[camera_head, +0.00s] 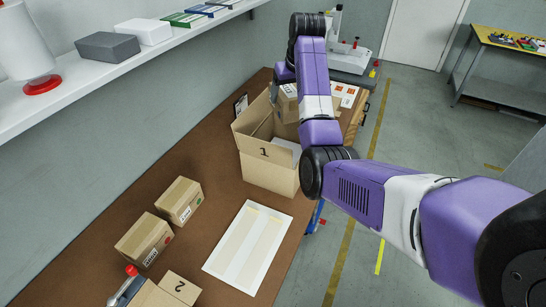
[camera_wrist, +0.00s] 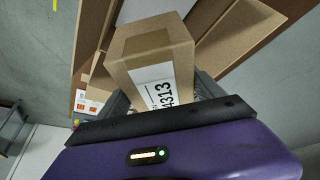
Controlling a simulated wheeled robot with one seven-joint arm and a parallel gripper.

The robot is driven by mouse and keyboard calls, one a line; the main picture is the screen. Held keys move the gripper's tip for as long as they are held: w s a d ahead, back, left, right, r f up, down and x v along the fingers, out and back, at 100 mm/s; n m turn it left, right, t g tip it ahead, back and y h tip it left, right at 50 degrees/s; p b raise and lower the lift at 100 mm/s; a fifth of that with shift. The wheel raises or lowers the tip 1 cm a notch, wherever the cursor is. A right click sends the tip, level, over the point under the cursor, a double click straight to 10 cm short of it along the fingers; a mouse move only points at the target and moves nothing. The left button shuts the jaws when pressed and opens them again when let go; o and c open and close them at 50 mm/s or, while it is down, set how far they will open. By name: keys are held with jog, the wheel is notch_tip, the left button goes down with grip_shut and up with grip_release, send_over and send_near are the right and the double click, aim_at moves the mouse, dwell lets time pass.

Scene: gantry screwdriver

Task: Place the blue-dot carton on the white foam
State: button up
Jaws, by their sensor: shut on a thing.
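My gripper (camera_wrist: 162,94) is shut on a brown carton (camera_wrist: 152,48) with a white label ending in 313 in the wrist view. No blue dot shows on its visible faces. A flat white panel with two beige strips (camera_head: 238,233) lies on the brown table, in front of that box. A white block (camera_head: 142,32) sits on the shelf. I cannot tell which white piece is the foam.
Two cartons, one with a green dot (camera_head: 179,202) and one with a red dot (camera_head: 144,240), stand at the table's left. A box marked 2 (camera_head: 178,288) and a red-capped bottle (camera_head: 127,285) are at the near edge. The shelf (camera_head: 80,82) overhangs the left side.

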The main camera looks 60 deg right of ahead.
aim_at(293, 121)
notch_tip(293, 121, down, 20)
jog(key=shift+w+p, duration=0.1)
jog(key=shift+p, duration=0.75)
jog(key=o, duration=2)
jog(key=shift+f, duration=0.15)
jog(key=v, duration=1.2)
jog(key=shift+a, duration=0.1)
jog(key=shift+w, duration=0.1)
